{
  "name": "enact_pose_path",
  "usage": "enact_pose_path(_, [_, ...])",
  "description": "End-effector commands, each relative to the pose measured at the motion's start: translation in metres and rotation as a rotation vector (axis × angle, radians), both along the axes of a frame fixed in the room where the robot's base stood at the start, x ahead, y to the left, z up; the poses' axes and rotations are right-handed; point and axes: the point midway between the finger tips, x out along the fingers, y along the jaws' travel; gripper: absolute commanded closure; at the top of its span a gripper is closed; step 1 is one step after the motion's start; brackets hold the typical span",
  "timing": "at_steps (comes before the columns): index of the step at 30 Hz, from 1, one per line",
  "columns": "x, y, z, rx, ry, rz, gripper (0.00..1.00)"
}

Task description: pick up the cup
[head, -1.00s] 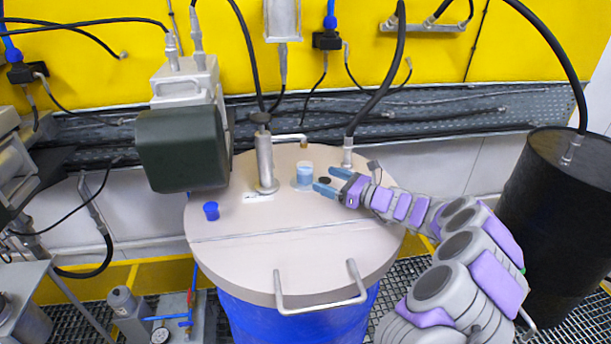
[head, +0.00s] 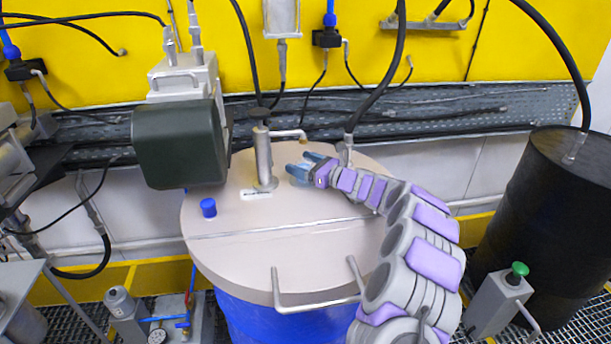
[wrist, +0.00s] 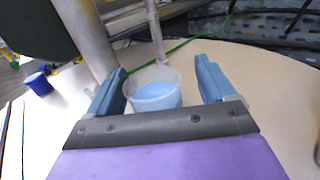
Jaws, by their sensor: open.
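A translucent whitish cup (wrist: 153,92) with light blue contents stands upright on the beige drum lid (head: 320,243). In the wrist view it sits between the two blue fingers of my gripper (wrist: 162,66), nearer the left finger, with a clear gap to the right one. In the head view my gripper (head: 303,164) reaches in from the right, low over the far part of the lid, and largely hides the cup. The fingers are open and not closed on anything.
A metal post (head: 264,157) stands just left of the gripper, with a thin bent pipe (head: 288,135) behind. A blue cap (head: 208,208) lies at the lid's left. A dark green motor (head: 180,146) overhangs the left edge. The lid's front half is clear up to its handle (head: 318,306).

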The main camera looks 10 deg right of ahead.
Motion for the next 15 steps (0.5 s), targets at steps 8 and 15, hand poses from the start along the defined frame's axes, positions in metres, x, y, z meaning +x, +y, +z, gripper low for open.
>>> enact_pose_path(8, [0.0050,0.0074,0.0012,0.001,-0.001,0.002,0.16])
enact_pose_path(15, [0.0050,0.0067,0.0012,0.000,-0.001,0.002,0.34])
